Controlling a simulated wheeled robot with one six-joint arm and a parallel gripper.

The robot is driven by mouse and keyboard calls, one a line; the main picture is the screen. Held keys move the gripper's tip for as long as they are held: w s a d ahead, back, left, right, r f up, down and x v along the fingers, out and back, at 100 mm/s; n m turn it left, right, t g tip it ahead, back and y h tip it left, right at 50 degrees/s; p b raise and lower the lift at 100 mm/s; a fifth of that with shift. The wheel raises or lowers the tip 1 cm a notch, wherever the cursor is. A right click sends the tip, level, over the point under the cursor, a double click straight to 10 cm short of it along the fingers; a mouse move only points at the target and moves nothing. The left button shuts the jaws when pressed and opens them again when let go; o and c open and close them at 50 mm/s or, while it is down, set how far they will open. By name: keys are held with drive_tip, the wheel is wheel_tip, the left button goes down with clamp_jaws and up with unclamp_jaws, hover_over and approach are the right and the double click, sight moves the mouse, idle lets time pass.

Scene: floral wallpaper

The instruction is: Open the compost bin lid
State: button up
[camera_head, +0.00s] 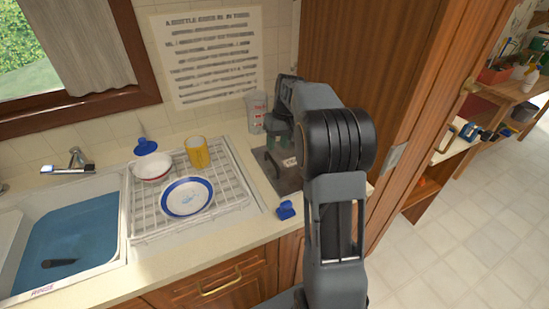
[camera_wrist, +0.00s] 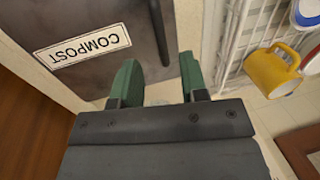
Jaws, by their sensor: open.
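The compost bin (camera_head: 290,182) is a dark grey box on the counter, right of the dish rack. In the wrist view its grey face (camera_wrist: 115,15) fills the upper left, with a white COMPOST label (camera_wrist: 83,46). A dark bar handle (camera_wrist: 159,32) runs along that face. The lid looks shut. My gripper (camera_wrist: 158,72) has green fingertips and is open, with the handle's near end in line with the gap between them. I cannot tell whether they touch the bin. In the head view my gripper (camera_head: 279,143) is over the bin's far side, partly hidden by my arm.
A dish rack (camera_head: 240,203) holds a yellow mug (camera_head: 197,152), a bowl (camera_head: 152,167) and a plate (camera_head: 187,197). A clear container (camera_head: 256,112) stands behind the bin. A blue object (camera_head: 286,210) lies near the counter edge. A wooden cabinet (camera_head: 345,45) rises at the right.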

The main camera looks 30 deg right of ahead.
sight(273, 160)
drive_tip(key=shift+a+f, duration=0.2)
drive_tip(key=shift+f, duration=0.8)
drive_tip(key=shift+a+f, duration=0.2)
drive_tip(key=shift+f, duration=0.75)
drive_tip(key=shift+a+f, duration=0.2)
drive_tip(key=shift+f, duration=0.8)
clamp_jaws()
